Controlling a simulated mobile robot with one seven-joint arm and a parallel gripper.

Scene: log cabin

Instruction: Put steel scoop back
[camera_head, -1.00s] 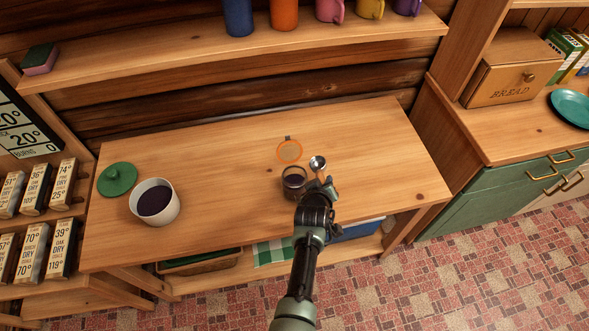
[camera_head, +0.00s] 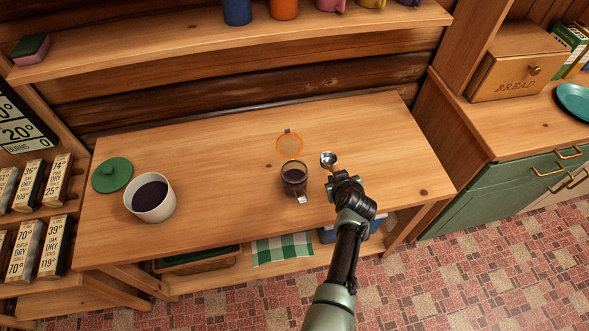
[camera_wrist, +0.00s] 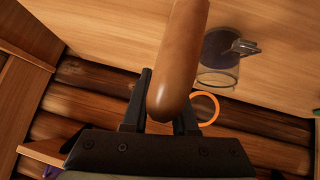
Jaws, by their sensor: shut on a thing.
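The steel scoop (camera_head: 328,159) shows its shiny bowl just beyond my gripper (camera_head: 335,178), above the right half of the wooden table. In the wrist view my gripper (camera_wrist: 160,115) is shut on the scoop's brown handle (camera_wrist: 183,55). A small glass jar (camera_head: 294,178) with dark contents stands open to the left of my gripper, apart from it. Its orange ring lid (camera_head: 290,144) is tipped back behind it. A white canister (camera_head: 140,203) with dark contents stands open on the left of the table. A green round lid (camera_head: 112,175) lies beside it.
The table (camera_head: 230,165) is clear between canister and jar, and at the right end. A wall shelf (camera_head: 200,45) with several mugs and a sponge (camera_head: 31,48) hangs behind. A bread box (camera_head: 515,70) stands on the right counter. A checkered cloth (camera_head: 283,249) lies below.

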